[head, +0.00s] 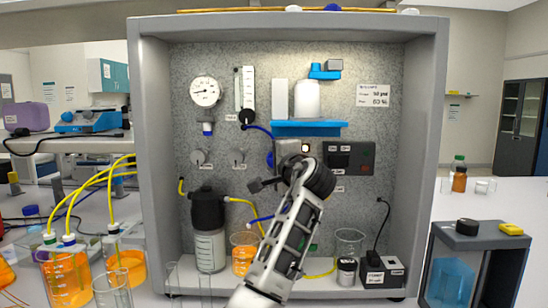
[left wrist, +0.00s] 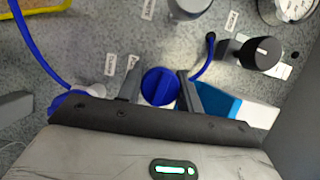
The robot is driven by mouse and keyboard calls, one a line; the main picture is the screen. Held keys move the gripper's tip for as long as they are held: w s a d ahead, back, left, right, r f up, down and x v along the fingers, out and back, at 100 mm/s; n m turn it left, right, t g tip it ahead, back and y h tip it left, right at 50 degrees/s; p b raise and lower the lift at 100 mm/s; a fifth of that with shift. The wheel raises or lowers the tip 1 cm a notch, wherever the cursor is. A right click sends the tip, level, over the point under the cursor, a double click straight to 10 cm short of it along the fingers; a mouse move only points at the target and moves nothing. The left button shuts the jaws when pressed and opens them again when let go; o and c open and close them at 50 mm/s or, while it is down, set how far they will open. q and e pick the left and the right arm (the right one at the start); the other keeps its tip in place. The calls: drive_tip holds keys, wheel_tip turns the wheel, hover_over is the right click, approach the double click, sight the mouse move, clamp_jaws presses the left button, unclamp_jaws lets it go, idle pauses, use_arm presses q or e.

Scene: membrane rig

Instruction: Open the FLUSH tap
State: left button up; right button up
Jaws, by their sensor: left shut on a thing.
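A round blue tap knob with a raised ridge shows in the left wrist view (left wrist: 160,87), between the two dark fingers of my left gripper (left wrist: 159,92). The gripper is shut on this knob. In the head view only a blue edge of the tap (head: 270,159) shows, beside my left gripper (head: 275,175), which hides the rest. My right gripper is not in view.
A blue shelf (head: 308,129) is above the gripper. A dark-capped vessel (head: 208,225) and a beaker (head: 350,242) stand below. The cabinet walls (head: 420,150) bound the sides.

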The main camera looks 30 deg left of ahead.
use_arm(q)
drive_tip(key=shift+n, duration=0.5)
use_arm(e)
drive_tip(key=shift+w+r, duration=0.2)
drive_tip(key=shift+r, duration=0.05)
use_arm(q)
drive_tip(key=shift+f, duration=0.1)
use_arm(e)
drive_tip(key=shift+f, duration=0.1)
use_arm(q)
drive_tip(key=o, duration=1)
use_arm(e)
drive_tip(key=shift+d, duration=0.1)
use_arm(q)
drive_tip(key=r+b+v, duration=0.1)
drive_tip(key=b+v, duration=0.2)
drive_tip(key=v, duration=1.3)
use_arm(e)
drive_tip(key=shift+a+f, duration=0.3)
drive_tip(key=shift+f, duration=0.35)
use_arm(q)
drive_tip(key=shift+f, duration=0.1)
